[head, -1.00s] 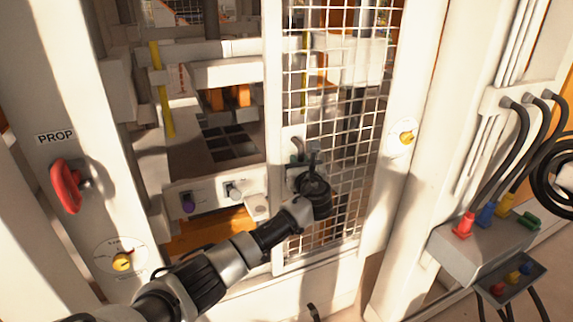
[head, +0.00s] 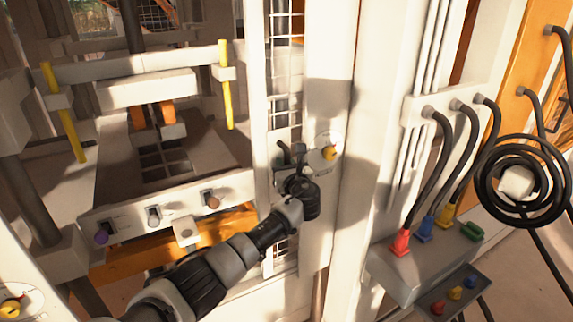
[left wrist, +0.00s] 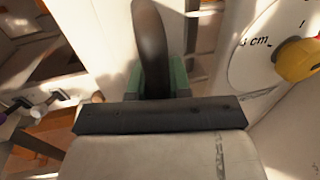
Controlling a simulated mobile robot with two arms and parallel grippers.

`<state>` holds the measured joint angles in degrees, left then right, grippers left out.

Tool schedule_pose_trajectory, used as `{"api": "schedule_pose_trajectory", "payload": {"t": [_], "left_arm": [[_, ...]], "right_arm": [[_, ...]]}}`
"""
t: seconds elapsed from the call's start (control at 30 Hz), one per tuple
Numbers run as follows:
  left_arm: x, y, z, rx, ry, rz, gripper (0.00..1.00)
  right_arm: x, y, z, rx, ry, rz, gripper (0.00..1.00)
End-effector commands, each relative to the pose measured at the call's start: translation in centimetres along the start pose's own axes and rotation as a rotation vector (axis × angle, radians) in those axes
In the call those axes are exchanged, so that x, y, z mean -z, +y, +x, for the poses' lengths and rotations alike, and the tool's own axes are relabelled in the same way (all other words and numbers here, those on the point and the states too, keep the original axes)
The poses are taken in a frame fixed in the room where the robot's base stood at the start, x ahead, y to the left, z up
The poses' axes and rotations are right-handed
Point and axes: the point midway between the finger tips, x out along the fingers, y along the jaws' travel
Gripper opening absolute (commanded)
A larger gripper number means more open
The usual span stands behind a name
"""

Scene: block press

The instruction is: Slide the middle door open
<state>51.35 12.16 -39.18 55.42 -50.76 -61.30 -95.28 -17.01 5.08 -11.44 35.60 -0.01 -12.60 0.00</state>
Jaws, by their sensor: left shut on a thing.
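The middle door (head: 256,95) is a white frame with wire mesh. In the head view it stands mostly behind the white post (head: 330,60), with only a narrow mesh strip showing left of the post. The opening to its left is wide and clear. My left gripper (head: 292,160) is at the door's handle (head: 282,152). In the left wrist view the left gripper (left wrist: 158,82) has its green pads shut around the dark upright handle (left wrist: 150,45). The fingertips are partly hidden. My right gripper is not in view.
Inside the opening is the press with a panel of knobs (head: 155,212) and yellow bars (head: 226,85). A yellow knob on a round dial (head: 329,152) sits on the post close to my gripper. Right are plugged cables on a grey box (head: 420,262) and a coiled hose (head: 535,180).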

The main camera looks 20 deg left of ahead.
Motion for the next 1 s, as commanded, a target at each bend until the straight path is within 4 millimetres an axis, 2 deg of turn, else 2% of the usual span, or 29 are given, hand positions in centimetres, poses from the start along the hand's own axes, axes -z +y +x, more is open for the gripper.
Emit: {"api": "schedule_pose_trajectory", "payload": {"t": [0.33, 0.37, 0.5, 0.83, 1.0], "left_arm": [[0.1, 0.0, 0.0, 0.000, 0.001, 0.002, 0.00], [0.1, 0.0, 0.0, 0.000, 0.001, 0.002, 0.22], [0.1, 0.0, 0.0, 0.000, 0.001, 0.001, 0.43], [0.1, 0.0, -0.2, 0.000, 0.001, 0.001, 0.44], [0.3, 0.0, -2.0, 0.002, 0.001, 0.000, 0.44]], "right_arm": [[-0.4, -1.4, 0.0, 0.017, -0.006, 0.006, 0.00], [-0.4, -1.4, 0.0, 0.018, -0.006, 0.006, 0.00], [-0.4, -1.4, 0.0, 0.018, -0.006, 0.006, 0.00], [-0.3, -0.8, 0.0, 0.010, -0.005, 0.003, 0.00], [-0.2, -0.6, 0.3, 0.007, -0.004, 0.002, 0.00]]}}
